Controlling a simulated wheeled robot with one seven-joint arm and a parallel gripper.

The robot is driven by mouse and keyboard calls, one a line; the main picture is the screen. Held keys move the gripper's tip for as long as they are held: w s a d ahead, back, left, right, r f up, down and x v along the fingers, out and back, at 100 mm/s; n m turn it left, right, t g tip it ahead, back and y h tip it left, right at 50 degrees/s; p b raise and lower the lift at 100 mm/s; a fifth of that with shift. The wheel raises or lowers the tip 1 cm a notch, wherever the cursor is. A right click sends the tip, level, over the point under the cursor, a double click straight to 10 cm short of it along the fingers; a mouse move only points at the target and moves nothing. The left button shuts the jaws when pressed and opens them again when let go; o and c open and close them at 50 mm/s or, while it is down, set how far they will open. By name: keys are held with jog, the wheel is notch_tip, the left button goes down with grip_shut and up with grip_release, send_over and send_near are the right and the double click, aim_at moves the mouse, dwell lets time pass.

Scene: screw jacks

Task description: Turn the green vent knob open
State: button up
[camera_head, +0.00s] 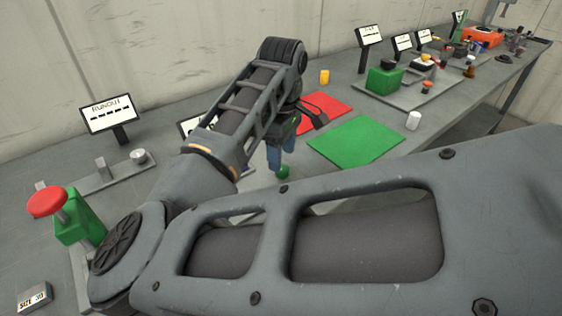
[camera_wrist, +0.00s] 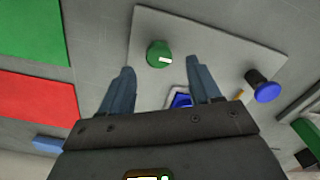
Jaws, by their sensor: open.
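The green vent knob (camera_wrist: 159,54) is round, with a white mark on its top pointing right in the wrist view. It sits on a light grey plate (camera_wrist: 222,47). My gripper (camera_wrist: 160,65) is open, its two blue-grey fingers apart. The knob shows between and slightly beyond the fingertips; I cannot tell whether the tips reach down around it. In the head view my gripper (camera_head: 281,160) points down at the bench, with the green knob (camera_head: 283,173) close by the fingertips. My arm hides most of the plate there.
A blue knob (camera_wrist: 266,90) on a dark base stands at the plate's right, and a blue piece (camera_wrist: 181,101) lies between my fingers' bases. Flat green (camera_head: 357,141) and red (camera_head: 325,112) mats lie nearby. A white cylinder (camera_head: 413,121) and red-topped green stand (camera_head: 78,222) are farther off.

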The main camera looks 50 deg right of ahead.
aim_at(282, 173)
jog(key=shift+f, duration=2)
jog(key=shift+c, duration=0.3)
jog(key=c, duration=1)
